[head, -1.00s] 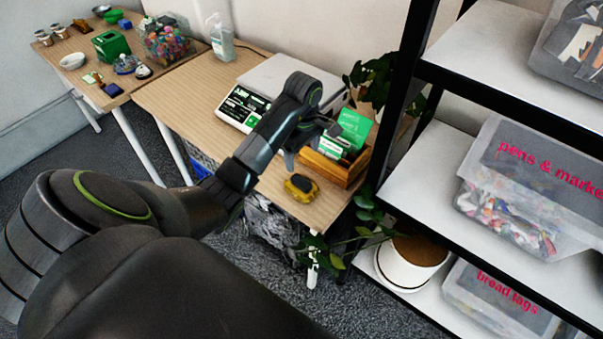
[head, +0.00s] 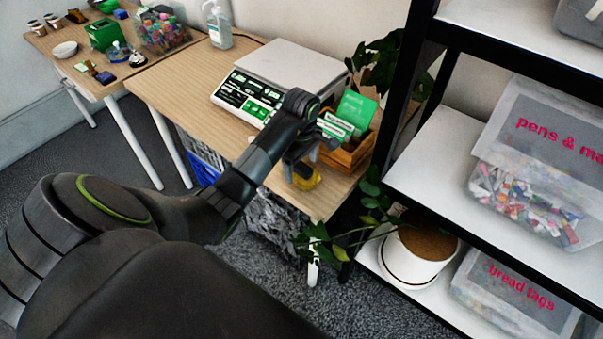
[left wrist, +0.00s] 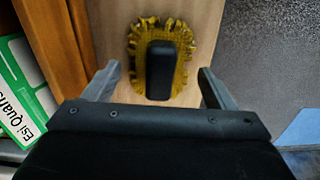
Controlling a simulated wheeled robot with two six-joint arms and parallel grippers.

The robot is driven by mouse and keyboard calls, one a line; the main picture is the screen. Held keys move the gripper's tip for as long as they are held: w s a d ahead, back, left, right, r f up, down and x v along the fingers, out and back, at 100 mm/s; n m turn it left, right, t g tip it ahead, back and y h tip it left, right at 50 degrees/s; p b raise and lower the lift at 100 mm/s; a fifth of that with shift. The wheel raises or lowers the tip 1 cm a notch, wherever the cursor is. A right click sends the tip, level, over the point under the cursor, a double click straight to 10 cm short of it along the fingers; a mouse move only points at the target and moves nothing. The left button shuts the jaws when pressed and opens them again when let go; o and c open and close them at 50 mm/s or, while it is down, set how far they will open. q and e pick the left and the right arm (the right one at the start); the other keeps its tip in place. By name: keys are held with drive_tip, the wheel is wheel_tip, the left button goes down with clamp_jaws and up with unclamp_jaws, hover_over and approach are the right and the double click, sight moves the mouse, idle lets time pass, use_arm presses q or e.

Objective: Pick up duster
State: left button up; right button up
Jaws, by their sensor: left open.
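The duster (left wrist: 159,68) is a yellow fringed pad with a black block handle. In the left wrist view it lies on the wooden table, ahead of and between my fingers. My left gripper (left wrist: 158,85) is open and nothing is between its fingertips. In the head view the duster (head: 308,180) is a yellow patch near the table's front corner, partly hidden by my left gripper (head: 304,165), which is above it. How far the fingertips are above it I cannot tell. My right gripper is not in view.
A wooden box (head: 350,150) with green and white cards stands close beside the duster. A scale (head: 250,95) is behind. The table edge (head: 318,217) is near. A black-framed shelf (head: 440,160) and potted plant (head: 420,245) are at the right.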

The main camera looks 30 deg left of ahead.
sight(301, 165)
use_arm(q)
drive_tip(key=shift+f, duration=1)
drive_tip(key=c, duration=1.1)
wheel_tip(301, 165, up, 5)
drive_tip(key=shift+w+f, duration=0.1)
wheel_tip(301, 165, up, 4)
drive_tip(key=p, duration=0.3)
drive_tip(key=shift+f, duration=0.1)
drive_tip(key=shift+r+p, duration=0.75)
drive_tip(key=shift+p, duration=0.05)
drive_tip(key=o, duration=0.4)
drive_tip(key=shift+c, duration=1.4)
